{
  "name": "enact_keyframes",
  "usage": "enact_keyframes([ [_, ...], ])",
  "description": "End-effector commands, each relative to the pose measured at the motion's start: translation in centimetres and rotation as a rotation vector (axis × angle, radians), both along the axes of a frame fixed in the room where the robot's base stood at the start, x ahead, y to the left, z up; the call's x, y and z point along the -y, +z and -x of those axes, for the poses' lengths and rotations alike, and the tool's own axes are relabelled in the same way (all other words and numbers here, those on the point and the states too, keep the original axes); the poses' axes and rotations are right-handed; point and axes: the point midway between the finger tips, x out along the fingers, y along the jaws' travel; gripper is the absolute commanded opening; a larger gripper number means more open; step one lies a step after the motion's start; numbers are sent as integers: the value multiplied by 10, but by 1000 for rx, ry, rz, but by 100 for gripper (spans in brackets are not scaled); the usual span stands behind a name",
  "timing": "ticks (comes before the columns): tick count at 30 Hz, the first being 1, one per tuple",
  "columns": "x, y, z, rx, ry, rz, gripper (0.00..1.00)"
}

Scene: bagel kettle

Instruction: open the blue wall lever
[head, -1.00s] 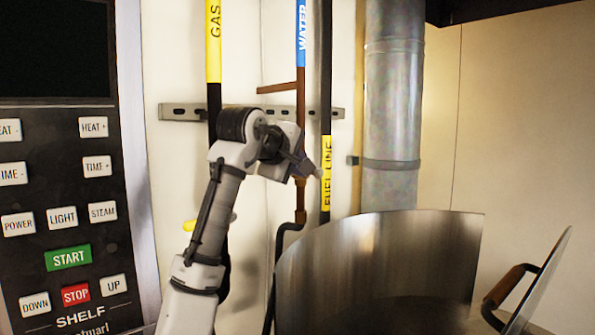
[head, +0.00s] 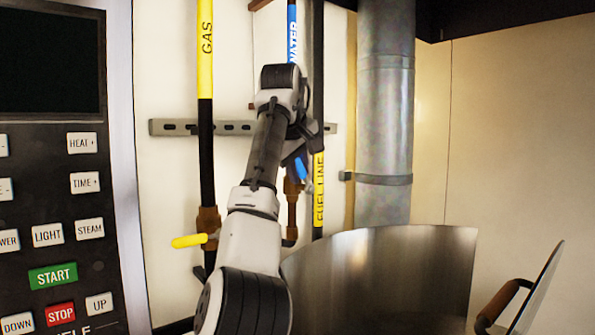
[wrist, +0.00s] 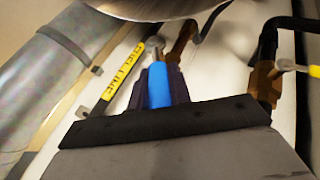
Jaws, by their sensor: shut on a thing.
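The blue wall lever (head: 301,168) shows just below the end of my arm in the head view, beside the copper valve (head: 293,195) on the water pipe. My gripper (head: 298,157) is at the lever, partly hidden behind my own wrist. In the wrist view the blue lever (wrist: 160,86) stands between the dark fingers of my gripper (wrist: 163,92), which are shut on it. The lever's far end reaches toward the copper fitting (wrist: 181,42).
A yellow lever (head: 188,240) sticks out left on the gas pipe (head: 206,120). The black fuel line (head: 318,200) runs just right of my gripper. A large steel kettle (head: 385,275) stands below right. A control panel (head: 55,200) is at left.

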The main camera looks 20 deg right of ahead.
Motion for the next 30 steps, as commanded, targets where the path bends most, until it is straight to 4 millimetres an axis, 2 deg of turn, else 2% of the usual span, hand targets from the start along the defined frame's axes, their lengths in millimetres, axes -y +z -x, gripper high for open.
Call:
enact_keyframes([
  [20,0,-1,-1,-15,2,-33,0],
  [21,0,-1,-1,-15,2,-33,22],
  [24,0,0,-1,-14,1,-32,36],
  [26,0,0,-1,-14,1,-32,42],
  [30,0,0,-1,-13,1,-31,42],
])
